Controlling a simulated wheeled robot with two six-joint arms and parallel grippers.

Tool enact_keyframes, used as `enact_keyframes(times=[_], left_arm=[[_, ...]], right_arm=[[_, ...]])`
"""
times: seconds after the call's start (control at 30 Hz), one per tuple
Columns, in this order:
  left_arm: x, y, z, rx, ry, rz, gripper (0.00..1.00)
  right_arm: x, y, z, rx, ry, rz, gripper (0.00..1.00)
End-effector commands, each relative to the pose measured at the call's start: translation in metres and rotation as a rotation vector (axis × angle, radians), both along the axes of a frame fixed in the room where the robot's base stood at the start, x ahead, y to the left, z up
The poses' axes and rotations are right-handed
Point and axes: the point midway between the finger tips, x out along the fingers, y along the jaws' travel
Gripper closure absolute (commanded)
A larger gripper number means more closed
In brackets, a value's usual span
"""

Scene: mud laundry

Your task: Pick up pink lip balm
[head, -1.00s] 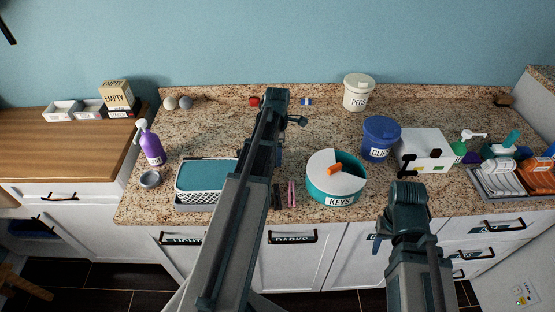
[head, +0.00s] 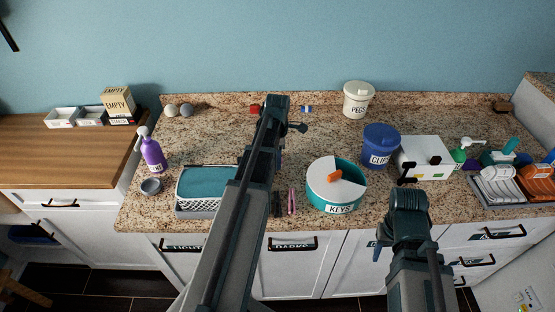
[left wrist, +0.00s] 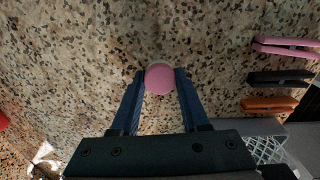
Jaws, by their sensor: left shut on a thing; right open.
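The pink lip balm (left wrist: 160,78) shows as a round pink ball between the two blue fingers of my left gripper (left wrist: 160,74) in the left wrist view. The fingers touch it on both sides, just over the speckled counter; I cannot tell whether it is clear of the surface. In the head view my left arm hides the lip balm and most of the gripper. My right gripper (head: 381,240) is mostly hidden under its wrist at the counter's front edge, away from the lip balm; it is open.
Pink (left wrist: 287,48), black and orange pegs lie near a basket (head: 206,209). A teal KEYS tin (head: 322,194), blue CLIPS tub (head: 380,147) and white box (head: 425,155) stand to the right. A PEGS jar (head: 358,100) stands at the back.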

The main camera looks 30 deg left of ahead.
Motion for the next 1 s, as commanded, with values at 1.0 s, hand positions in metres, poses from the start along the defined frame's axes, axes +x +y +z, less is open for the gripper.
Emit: enact_keyframes(times=[1.0], left_arm=[[-0.105, -0.105, 0.046, 0.0, 0.0, -0.003, 1.0]], right_arm=[[0.0, 0.0, 0.046, 0.0, 0.0, 0.001, 0.5]])
